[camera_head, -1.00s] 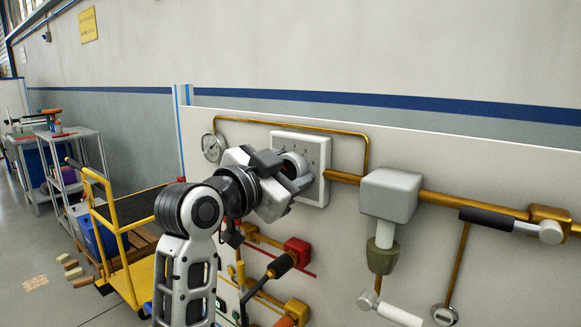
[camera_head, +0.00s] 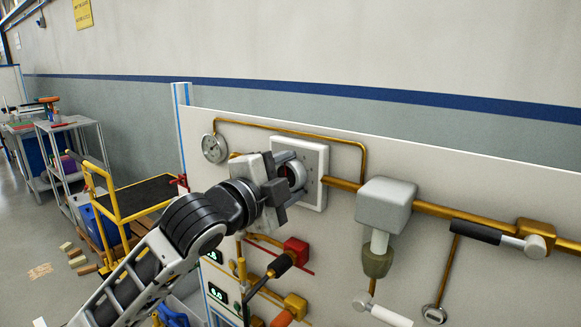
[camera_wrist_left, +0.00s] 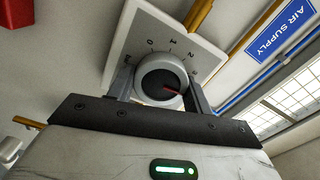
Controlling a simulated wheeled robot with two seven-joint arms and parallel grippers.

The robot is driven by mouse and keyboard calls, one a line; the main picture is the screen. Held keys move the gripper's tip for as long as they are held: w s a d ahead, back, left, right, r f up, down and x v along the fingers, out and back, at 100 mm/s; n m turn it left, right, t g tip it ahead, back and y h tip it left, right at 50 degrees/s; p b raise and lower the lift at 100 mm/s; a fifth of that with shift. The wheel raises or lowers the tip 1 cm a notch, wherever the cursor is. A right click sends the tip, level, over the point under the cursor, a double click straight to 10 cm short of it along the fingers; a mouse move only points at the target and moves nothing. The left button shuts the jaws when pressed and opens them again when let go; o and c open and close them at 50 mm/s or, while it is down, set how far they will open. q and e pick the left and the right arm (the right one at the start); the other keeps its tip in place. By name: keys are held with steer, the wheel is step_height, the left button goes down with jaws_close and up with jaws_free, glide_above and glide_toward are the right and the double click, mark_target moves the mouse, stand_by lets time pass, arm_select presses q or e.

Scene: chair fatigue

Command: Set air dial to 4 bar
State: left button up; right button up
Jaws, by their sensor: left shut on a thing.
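The air dial is a round grey knob (camera_head: 296,173) on a square white plate (camera_head: 318,165) on the wall panel. In the left wrist view the dial (camera_wrist_left: 160,80) has a dark face and a short red pointer toward the right, slightly down. Numbers stand around it on the plate (camera_wrist_left: 125,45), partly blurred; I cannot tell which value the pointer marks. My left gripper (camera_head: 285,182) is shut on the knob, one finger on each side of it (camera_wrist_left: 160,95). My right gripper is not in view.
A round gauge (camera_head: 214,148) sits left of the plate on a brass pipe. A grey box (camera_head: 386,205) and black-handled lever (camera_head: 475,232) are at right. A red valve (camera_head: 296,250) is below. An AIR SUPPLY sign (camera_wrist_left: 285,35) shows in the wrist view.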

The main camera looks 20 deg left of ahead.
arm_select(q)
steer(key=shift+m, duration=0.5)
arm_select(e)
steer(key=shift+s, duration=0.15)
arm_select(q)
steer(key=o, duration=1)
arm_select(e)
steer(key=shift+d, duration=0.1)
